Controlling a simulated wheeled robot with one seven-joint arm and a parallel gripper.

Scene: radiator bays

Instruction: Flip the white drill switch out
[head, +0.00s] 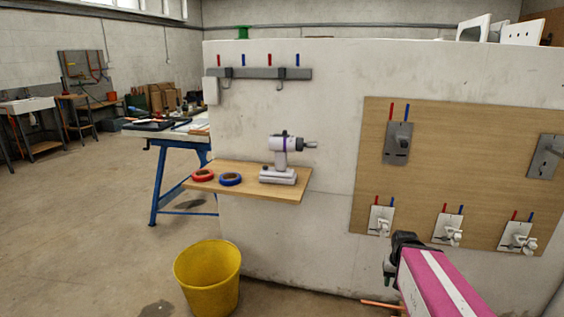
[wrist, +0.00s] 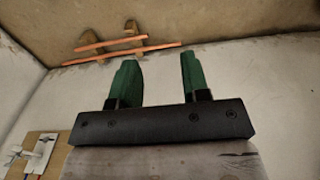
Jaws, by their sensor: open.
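A white drill (head: 281,153) with a purple band stands upright on a small wooden shelf (head: 247,180) on the pale wall. Its chuck points right; it is too small for me to make out any switch on it. My gripper (wrist: 158,78) is open and empty, its two green fingers apart in the wrist view. In the head view my gripper (head: 388,272) is low at the right, below the wooden board and well away from the drill. The drill does not show in the wrist view.
Red tape (head: 203,176) and blue tape (head: 230,179) lie left of the drill. A yellow bucket (head: 208,283) stands on the floor below. The wooden board (head: 460,150) carries metal plates and white valve-like fittings (head: 381,220). Orange pipes (wrist: 115,46) lie near the fingers' far side.

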